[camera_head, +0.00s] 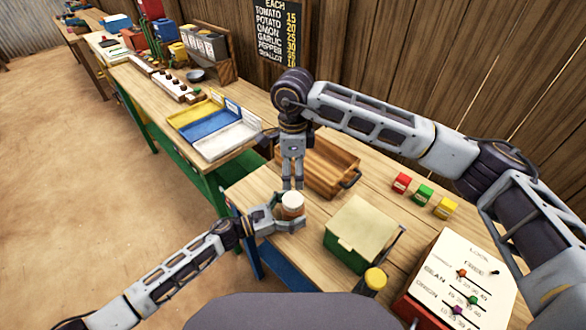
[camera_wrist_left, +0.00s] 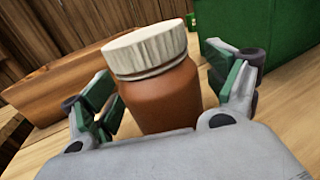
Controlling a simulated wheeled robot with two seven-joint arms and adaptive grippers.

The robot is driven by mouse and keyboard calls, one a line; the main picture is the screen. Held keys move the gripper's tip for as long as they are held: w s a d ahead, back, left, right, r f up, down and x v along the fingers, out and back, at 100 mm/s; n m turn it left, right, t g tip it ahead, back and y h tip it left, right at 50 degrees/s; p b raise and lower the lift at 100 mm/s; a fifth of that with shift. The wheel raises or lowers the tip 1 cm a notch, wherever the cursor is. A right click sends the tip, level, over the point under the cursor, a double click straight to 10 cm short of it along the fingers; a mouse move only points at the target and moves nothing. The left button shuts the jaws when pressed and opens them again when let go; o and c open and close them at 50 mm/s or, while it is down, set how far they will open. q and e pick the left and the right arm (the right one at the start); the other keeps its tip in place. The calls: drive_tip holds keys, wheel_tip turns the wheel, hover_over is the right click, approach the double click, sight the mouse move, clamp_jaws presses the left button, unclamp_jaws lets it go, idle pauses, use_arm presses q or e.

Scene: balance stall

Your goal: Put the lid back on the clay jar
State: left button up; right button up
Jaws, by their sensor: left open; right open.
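The clay jar (camera_wrist_left: 160,98) is reddish brown and stands on the wooden table, between the fingers of my left gripper (camera_wrist_left: 172,95). The pale wooden lid (camera_wrist_left: 147,48) sits on top of the jar's mouth; I cannot tell whether it is fully seated. In the head view the lid (camera_head: 292,199) shows as a pale disc over the jar (camera_head: 291,212). My left gripper (camera_head: 285,213) is open around the jar, with a gap visible beside its left finger. My right gripper (camera_head: 292,184) is open and empty, pointing down just above the lid.
A wooden tray (camera_head: 330,170) with a dark handle lies behind the jar. A green box with a cream top (camera_head: 362,233) stands to the right. Red, green and yellow small boxes (camera_head: 423,195) and a white panel (camera_head: 463,280) with sliders are farther right. The table's left edge is close.

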use_arm(q)
drive_tip(key=shift+a, duration=0.15)
drive_tip(key=v, duration=1.1)
drive_tip(key=shift+s+a, duration=0.2)
drive_tip(key=shift+a, duration=0.1)
drive_tip(key=shift+a, duration=0.15)
idle(0.7)
